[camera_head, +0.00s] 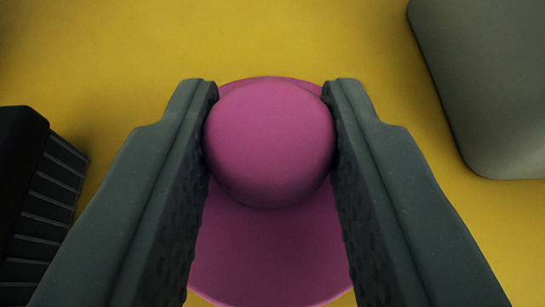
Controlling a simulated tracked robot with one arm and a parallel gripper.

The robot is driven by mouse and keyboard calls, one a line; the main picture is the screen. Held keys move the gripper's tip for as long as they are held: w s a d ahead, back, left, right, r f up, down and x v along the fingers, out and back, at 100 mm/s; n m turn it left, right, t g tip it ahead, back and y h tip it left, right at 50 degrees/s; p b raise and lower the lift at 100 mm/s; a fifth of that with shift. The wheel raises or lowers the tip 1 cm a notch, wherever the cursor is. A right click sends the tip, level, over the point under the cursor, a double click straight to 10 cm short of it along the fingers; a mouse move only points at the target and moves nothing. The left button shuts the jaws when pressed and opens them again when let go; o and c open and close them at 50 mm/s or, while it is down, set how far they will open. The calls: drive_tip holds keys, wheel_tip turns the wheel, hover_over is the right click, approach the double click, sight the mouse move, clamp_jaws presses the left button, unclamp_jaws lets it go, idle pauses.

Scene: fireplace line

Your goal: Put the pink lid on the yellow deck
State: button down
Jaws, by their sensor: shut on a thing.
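The pink lid (268,250) is in the middle of the view, a round disc with a ball-shaped knob (269,145) on top. My gripper (270,110) is shut on the knob, one finger against its left side and one against its right. The fingers hide the left and right edges of the lid. The yellow deck (290,35) fills the background below the lid. I cannot tell from this view whether the lid touches the deck or is held above it.
A grey rounded block (490,90) stands at the upper right. A black ribbed object (38,195) is at the left edge, close to the left finger. The yellow surface at the top middle is clear.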

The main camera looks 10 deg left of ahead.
drive_tip(key=shift+f, duration=0.8)
drive_tip(key=c, duration=1.1)
unclamp_jaws()
drive_tip(key=shift+s+r, duration=0.1)
drive_tip(key=v, duration=1.2)
